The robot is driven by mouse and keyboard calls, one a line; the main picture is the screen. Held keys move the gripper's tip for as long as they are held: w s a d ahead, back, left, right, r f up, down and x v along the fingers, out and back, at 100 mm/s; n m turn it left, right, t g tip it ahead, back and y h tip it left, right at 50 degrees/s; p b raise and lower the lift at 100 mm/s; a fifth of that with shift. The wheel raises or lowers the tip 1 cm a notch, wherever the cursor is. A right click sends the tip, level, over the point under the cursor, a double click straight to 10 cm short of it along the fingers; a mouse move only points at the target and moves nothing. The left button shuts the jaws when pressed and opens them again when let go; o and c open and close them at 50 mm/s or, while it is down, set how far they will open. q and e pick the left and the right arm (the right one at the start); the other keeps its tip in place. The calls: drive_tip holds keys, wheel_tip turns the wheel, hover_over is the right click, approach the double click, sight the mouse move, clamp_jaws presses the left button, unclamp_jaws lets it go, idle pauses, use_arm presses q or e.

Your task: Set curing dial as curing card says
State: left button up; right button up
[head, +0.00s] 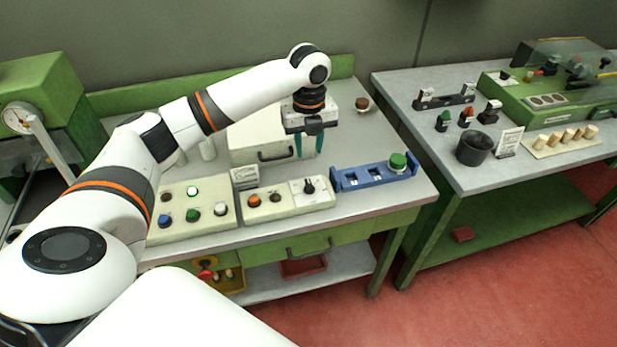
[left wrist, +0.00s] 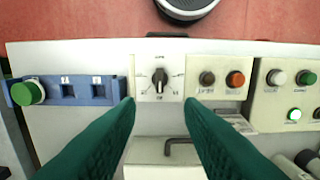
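The dial (head: 309,186) is a black knob on a white panel on the near bench. In the left wrist view the dial (left wrist: 160,79) shows its bar roughly vertical, with small marks around it too blurred to read. A small printed card (head: 245,177) stands behind the button boxes; its text is too small to read, and I cannot tell if it is the curing card. My left gripper (head: 309,146) is open and empty, above and behind the dial. Its teal fingers (left wrist: 160,110) point toward the panel, apart from the knob. My right gripper is not in view.
Orange and brown buttons (left wrist: 222,79) sit beside the dial. A blue tray (head: 374,177) with a green knob (head: 397,162) is on its other side. A white drawer box (head: 258,137) stands behind. The right bench holds a dark cup (head: 474,149) and another card (head: 508,141).

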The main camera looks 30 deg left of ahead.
sight(309, 182)
use_arm(q)
wheel_tip(309, 182, down, 12)
drive_tip(key=p, duration=0.2)
drive_tip(key=shift+w+r+p, duration=0.1)
drive_tip(key=shift+p, duration=0.2)
clamp_jaws()
